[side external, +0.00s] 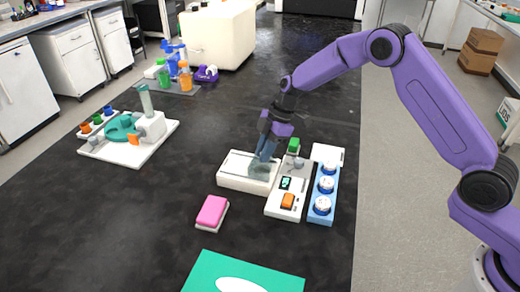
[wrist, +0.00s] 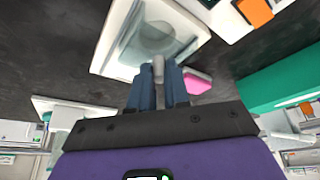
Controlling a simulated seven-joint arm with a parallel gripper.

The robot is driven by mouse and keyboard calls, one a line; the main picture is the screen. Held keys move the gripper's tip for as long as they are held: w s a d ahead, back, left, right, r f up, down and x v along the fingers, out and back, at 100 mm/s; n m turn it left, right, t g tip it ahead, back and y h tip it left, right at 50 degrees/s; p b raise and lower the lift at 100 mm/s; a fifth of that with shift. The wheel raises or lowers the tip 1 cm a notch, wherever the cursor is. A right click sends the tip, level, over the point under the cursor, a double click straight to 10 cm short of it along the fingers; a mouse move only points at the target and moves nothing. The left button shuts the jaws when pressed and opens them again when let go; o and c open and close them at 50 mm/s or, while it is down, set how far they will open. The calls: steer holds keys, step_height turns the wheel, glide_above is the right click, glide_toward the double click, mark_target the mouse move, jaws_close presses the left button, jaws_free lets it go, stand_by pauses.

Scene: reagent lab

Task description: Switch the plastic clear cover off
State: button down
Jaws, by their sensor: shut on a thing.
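The clear cover (side external: 258,171) shows as a see-through grey-green shape at the right part of a white rectangular base (side external: 233,172) in the side view. In the wrist view the cover (wrist: 157,36) is a round translucent form over the white base (wrist: 112,50). My gripper (side external: 265,153) points down at the cover. In the wrist view its blue fingers (wrist: 158,84) are shut on a small grey upright knob (wrist: 158,66), which appears to belong to the cover. The fingers partly hide the cover, and I cannot tell whether it touches the base.
Right of the base stand a panel with an orange switch (side external: 288,201) and a blue rack (side external: 318,211) with round white-topped items. A pink block (side external: 212,211) and green mat (side external: 240,277) lie in front. A stirrer-like device (side external: 128,137) stands left; dark table between is clear.

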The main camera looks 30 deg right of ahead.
steer(key=shift+s+d, duration=0.15)
steer(key=shift+d, duration=0.1)
steer(key=c, duration=1.1)
jaws_free()
steer(key=shift+r, duration=0.15)
steer(key=shift+d+r, duration=0.1)
steer(key=shift+r, duration=0.2)
steer(key=v, duration=1.6)
steer(key=shift+r, duration=0.3)
